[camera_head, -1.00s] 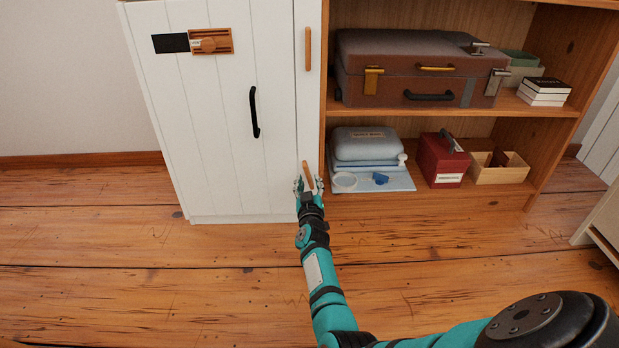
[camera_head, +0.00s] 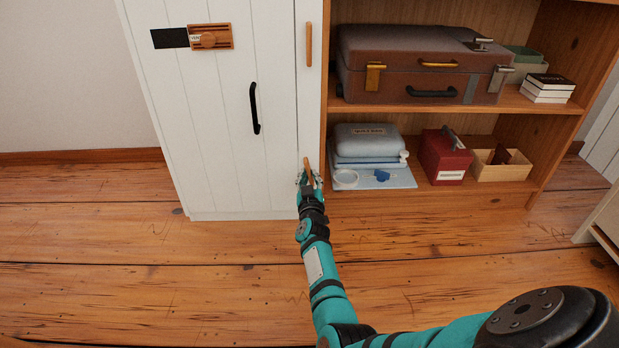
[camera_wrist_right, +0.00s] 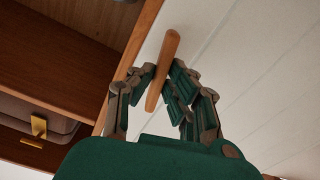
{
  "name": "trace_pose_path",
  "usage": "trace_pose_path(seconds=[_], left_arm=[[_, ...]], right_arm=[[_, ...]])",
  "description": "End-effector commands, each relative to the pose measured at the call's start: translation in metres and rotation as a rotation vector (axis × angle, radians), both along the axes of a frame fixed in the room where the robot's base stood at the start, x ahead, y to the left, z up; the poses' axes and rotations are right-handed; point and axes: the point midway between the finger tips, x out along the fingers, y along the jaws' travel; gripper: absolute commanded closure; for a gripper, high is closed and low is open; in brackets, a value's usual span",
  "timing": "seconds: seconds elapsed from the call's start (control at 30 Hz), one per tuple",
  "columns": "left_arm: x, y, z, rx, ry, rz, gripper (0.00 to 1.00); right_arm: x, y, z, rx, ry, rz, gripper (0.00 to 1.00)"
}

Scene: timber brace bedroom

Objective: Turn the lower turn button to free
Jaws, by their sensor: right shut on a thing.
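The lower turn button (camera_head: 307,167) is a small wooden bar low on the white cabinet's right edge strip. It leans slightly off upright, its top to the left in the head view. The upper turn button (camera_head: 308,44) is upright higher on the same strip. My left gripper is not in view.
The white cabinet door (camera_head: 225,130) has a black handle (camera_head: 254,108) and a wooden slide latch (camera_head: 210,37). An open wooden shelf (camera_head: 450,109) adjoins on the right, holding a suitcase (camera_head: 420,65), a red box (camera_head: 443,158) and other items. The floor (camera_head: 120,240) in front is clear.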

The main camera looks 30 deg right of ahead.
Motion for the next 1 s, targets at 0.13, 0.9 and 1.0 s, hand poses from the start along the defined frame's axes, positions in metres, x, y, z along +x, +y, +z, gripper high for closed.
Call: trace_pose_path(seconds=[0.13,0.9,1.0], left_arm=[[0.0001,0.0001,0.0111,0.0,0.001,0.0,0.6],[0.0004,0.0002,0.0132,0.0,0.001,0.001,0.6],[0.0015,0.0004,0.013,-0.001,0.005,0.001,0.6]], right_arm=[[-0.0002,0.0004,0.0017,0.11,-0.065,0.002,1.0],[-0.0001,0.0004,-0.0005,0.205,-0.125,0.0,0.64],[0.0,0.0005,-0.0003,0.204,-0.124,0.0,0.64]])
